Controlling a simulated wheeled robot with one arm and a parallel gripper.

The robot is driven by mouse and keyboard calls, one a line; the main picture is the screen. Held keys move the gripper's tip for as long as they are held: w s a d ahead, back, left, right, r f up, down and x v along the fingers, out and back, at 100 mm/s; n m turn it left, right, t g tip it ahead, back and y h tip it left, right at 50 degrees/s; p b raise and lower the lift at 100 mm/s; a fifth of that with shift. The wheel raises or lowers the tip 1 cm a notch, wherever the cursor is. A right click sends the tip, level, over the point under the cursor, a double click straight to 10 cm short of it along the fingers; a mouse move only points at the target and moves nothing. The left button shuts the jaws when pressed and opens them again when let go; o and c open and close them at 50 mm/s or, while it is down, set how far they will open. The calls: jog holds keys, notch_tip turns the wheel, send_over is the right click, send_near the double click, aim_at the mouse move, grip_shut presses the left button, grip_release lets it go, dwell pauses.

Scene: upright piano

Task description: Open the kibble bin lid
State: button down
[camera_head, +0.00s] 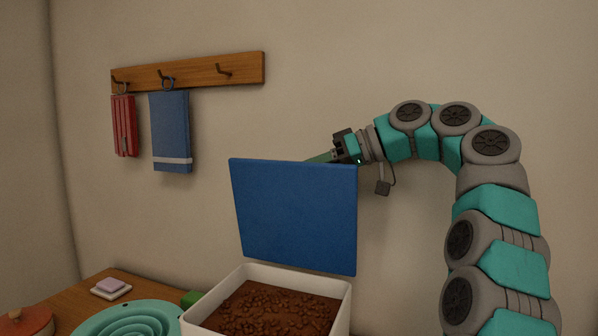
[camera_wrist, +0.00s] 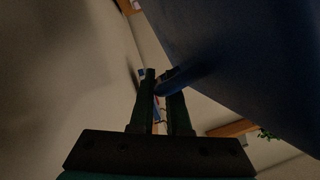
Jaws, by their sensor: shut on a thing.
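The kibble bin (camera_head: 193,315) is a white box filled with brown kibble, low in the head view. Its blue lid (camera_head: 295,215) stands raised, nearly upright, at the bin's back edge, and the kibble is exposed. My gripper (camera_head: 320,158) is at the lid's top edge, with its fingertips partly hidden behind the lid. In the wrist view the lid (camera_wrist: 235,55) fills the upper right, and my gripper (camera_wrist: 162,82) is shut on a small blue part at its edge.
A wooden hook rail (camera_head: 190,72) holds red and blue cloths. The wall is close behind the lid.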

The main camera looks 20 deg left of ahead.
jog(key=shift+f, duration=0.1)
jog(key=c, duration=1.2)
grip_release()
jog(key=shift+o, duration=0.2)
jog(key=shift+s, duration=0.1)
